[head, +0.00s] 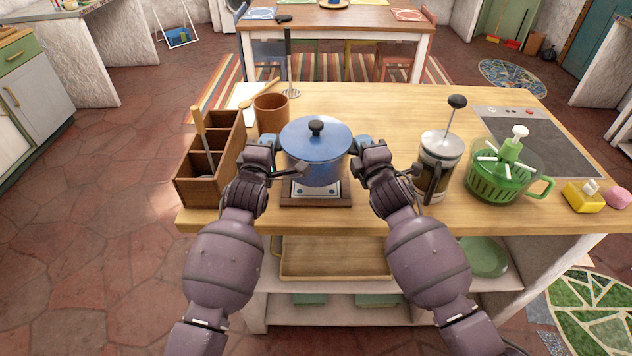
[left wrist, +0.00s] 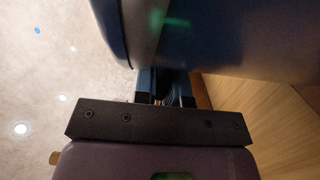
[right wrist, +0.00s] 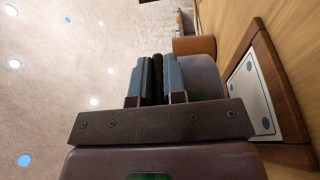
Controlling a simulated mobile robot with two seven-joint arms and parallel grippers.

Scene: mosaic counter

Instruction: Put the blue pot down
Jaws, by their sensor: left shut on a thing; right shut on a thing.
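The blue pot (head: 316,163) has its lid on, with a black knob on top, and looks upright. It hangs over a wooden trivet with a white and blue tile (head: 317,201). The trivet also shows in the right wrist view (right wrist: 252,90), where a gap seems to lie between it and the pot (right wrist: 202,75). My left gripper (head: 270,144) is shut on the pot's left handle. My right gripper (head: 359,145) is shut on its right handle, a dark bar between the fingers (right wrist: 158,78). The pot fills the top of the left wrist view (left wrist: 235,45).
A wooden caddy (head: 212,165) and a brown crock (head: 271,113) stand left of the pot. A French press (head: 437,165) stands to the right, close to my right arm. The counter (head: 375,105) behind is mostly clear.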

